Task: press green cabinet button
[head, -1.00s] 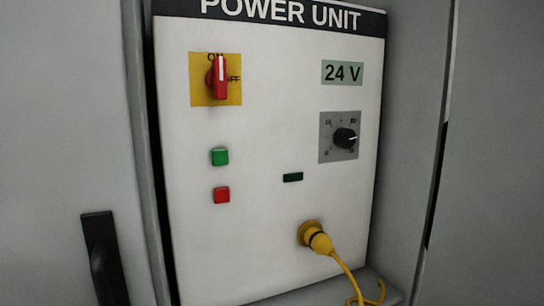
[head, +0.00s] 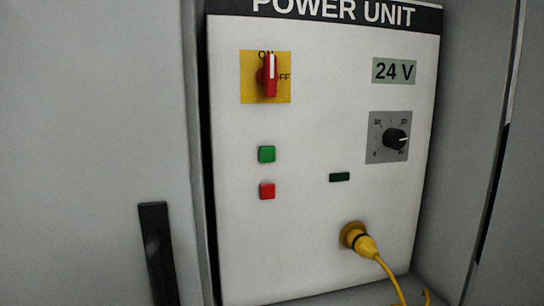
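The green button (head: 266,154) is a small square on the white power unit panel (head: 310,230), left of its middle. A red button (head: 267,191) sits just below it. Above is a red rotary switch (head: 270,75) on a yellow plate marked ON and OFF, its handle standing upright. Neither of my grippers shows in the head view, and nothing covers the green button.
A dial (head: 396,139) sits below the 24 V sign (head: 394,71). A small dark green rectangle (head: 339,177) is at mid-panel. A yellow plug (head: 361,243) with its cable sticks out low down. A black handle (head: 158,254) is on the grey surface at left.

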